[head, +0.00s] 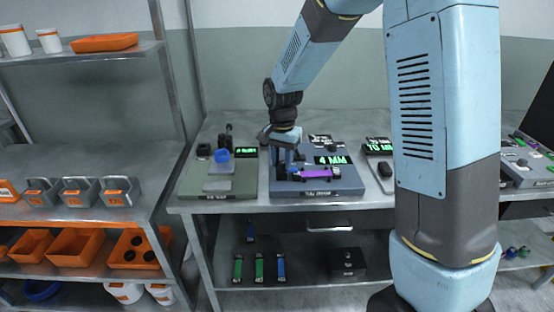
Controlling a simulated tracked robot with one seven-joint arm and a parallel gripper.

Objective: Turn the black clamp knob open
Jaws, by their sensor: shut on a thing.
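My gripper (287,158) points down over the left part of a grey-blue bench device (340,190) in the head view. It is shut, apparently on the black clamp knob, which is hidden by the fingers, so I cannot see how far it is turned. A purple piece (314,173) lies on the device just right of the fingers. A green display (332,160) behind it reads 4 MM.
A green-grey device (190,185) with a blue round part (221,155) stands to the left. Another display unit (379,147) stands to the right, partly behind my arm. Shelves at left hold orange bins (75,250) and grey clamp-like weights (80,192).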

